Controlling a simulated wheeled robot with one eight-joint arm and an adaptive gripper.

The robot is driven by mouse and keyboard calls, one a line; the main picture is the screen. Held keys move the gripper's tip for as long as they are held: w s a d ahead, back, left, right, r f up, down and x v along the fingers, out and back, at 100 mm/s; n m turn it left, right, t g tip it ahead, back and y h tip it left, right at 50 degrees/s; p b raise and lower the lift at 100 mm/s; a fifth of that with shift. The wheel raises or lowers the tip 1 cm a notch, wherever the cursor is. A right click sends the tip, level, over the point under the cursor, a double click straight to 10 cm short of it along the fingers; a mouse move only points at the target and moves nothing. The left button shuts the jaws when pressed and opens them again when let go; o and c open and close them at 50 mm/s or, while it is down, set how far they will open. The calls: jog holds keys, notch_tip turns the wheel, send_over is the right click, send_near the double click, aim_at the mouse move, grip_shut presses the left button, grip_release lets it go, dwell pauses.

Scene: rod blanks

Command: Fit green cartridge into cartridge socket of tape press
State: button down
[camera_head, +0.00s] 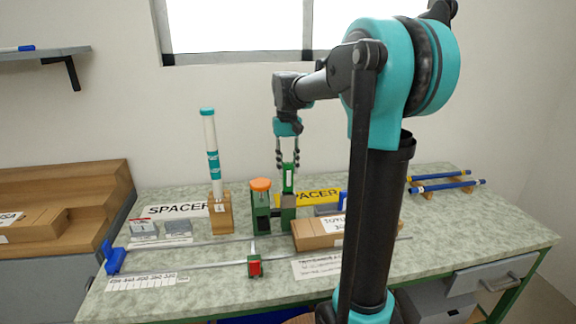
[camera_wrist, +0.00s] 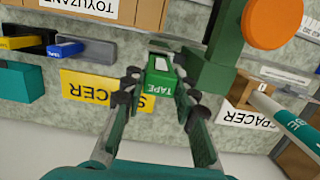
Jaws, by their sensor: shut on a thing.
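My gripper (camera_head: 288,165) is shut on the green cartridge (camera_head: 288,180) and holds it upright over the right part of the tape press. In the wrist view the cartridge (camera_wrist: 160,92), with its "TAPE" label, sits between the two fingertips (camera_wrist: 155,90). The green tape press (camera_head: 261,213) stands on the bench with an orange knob on top; its green body (camera_wrist: 228,45) shows right of the cartridge in the wrist view. The cartridge's lower end is at the top of the press's low block (camera_head: 288,212). The socket is hidden behind the cartridge, so I cannot tell whether the end is inside it.
A white and teal tube stands in a wooden block (camera_head: 220,213) left of the press. A yellow spacer sign (camera_head: 318,196) is behind, and a cardboard box (camera_head: 316,234) is in front right. A rail with a blue stop (camera_head: 115,260) runs along the front.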

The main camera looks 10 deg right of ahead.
aim_at(288, 191)
jog(key=shift+f, duration=2.9)
jog(key=c, duration=1.1)
grip_release()
jog(key=r, duration=0.4)
jog(key=w+r, duration=0.1)
jog(key=r, duration=0.6)
jog(key=shift+w+r, duration=0.25)
jog(key=shift+r, duration=0.15)
